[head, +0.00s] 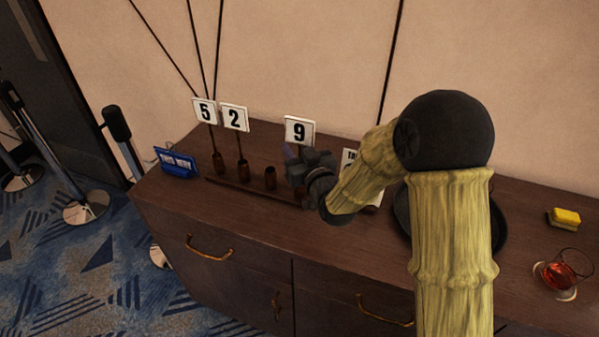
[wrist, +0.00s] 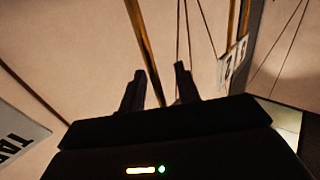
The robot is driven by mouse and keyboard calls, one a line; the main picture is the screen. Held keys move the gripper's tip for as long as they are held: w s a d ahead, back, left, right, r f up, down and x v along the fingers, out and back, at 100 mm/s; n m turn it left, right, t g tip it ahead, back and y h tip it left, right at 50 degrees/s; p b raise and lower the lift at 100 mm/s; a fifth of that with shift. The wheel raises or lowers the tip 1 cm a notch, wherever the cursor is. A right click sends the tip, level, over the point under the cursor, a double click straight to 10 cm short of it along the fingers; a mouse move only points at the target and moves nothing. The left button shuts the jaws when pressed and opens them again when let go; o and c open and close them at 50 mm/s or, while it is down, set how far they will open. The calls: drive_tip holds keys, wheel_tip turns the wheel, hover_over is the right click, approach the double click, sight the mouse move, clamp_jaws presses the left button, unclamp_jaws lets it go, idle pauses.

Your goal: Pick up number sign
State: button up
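Three white number signs stand on thin sticks on the cabinet: 5 (head: 204,111), 2 (head: 234,118) and 9 (head: 299,131). The 5 and the 2 stand in small wooden holders. My gripper (head: 300,158) is just below the 9 sign and hides its stick and base in the head view. In the wrist view, my gripper (wrist: 160,70) has its two fingers apart. A wooden stick (wrist: 143,45) runs between them, with gaps at its sides. The 2 sign (wrist: 229,68) shows edge-on at the right there.
A blue object (head: 177,162) is at the cabinet's left end. A yellow sponge (head: 564,218) and a glass (head: 563,270) are at the right. A lettered sign (wrist: 18,135) is partly hidden behind my arm.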

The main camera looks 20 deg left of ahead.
sight(301, 132)
clamp_jaws()
drive_tip(key=shift+r, duration=0.1)
wheel_tip(301, 132, up, 10)
idle(0.7)
drive_tip(key=shift+a, duration=0.1)
idle(0.8)
